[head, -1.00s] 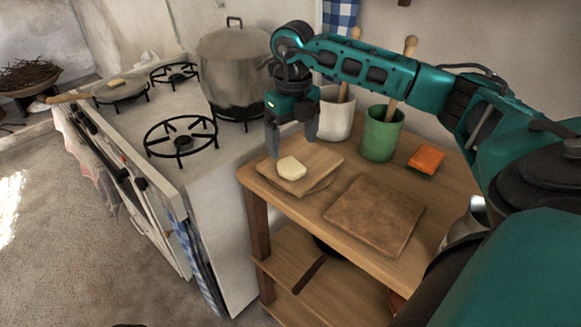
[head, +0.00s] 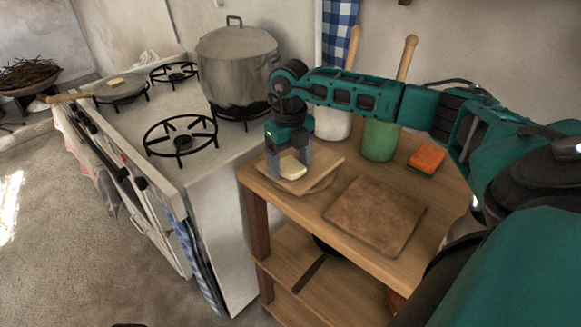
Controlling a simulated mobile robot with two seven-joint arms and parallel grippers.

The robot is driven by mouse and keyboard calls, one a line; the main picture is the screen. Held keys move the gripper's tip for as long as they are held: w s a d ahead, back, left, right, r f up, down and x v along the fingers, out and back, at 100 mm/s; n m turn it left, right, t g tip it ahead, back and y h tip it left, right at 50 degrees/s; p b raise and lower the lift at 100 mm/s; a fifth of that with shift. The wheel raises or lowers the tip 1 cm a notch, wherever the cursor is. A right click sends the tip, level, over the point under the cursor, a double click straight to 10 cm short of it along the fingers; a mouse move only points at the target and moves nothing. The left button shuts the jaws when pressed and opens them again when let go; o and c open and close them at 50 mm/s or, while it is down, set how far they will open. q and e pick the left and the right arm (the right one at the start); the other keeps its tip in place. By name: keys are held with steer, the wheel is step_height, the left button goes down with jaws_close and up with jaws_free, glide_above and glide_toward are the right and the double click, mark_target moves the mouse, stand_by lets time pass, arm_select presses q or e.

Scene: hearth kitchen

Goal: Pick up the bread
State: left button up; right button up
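The bread (head: 292,168) is a small pale piece lying on a wooden board (head: 322,172) at the left end of the wooden table. My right gripper (head: 290,170) points down over it from above. Its two fingers stand apart, one at the left and one at the right of the bread, with the fingertips low near the board. I cannot tell whether the fingers touch the bread. My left gripper is not in view.
A second, bare board (head: 375,214) lies in the middle of the table (head: 310,211). A white pot and a green pot (head: 379,141) with wooden utensils stand behind. An orange sponge (head: 427,158) lies at the right. The stove with a large pot (head: 237,66) stands left.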

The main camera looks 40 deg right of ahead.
steer(key=c, duration=0.9)
